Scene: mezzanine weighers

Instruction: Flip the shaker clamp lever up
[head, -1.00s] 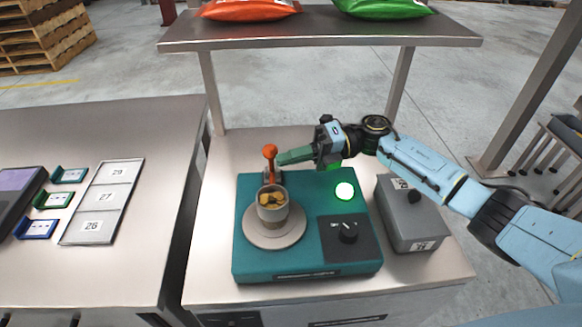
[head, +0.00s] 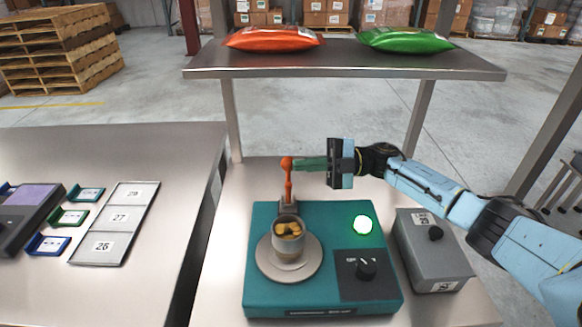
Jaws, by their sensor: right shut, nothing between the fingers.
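The shaker (head: 262,296) is a teal box on the right-hand bench. Its orange clamp lever (head: 288,182) stands upright at the back, behind a cup (head: 288,238) with yellow-brown pieces in it. The cup sits on a round plate (head: 270,270). A green lamp (head: 362,224) is lit and a black knob (head: 366,268) is at the front right. My right gripper (head: 298,164) comes in from the right, shut and empty, with its fingertips at the lever's top; I cannot tell whether they touch. My left gripper is not in view.
A grey box (head: 434,262) stands right of the shaker. An overhead shelf (head: 340,62) holds an orange bag (head: 272,38) and a green bag (head: 406,40). The left bench has a numbered tray (head: 118,218) and small coloured holders (head: 68,216). A gap separates the benches.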

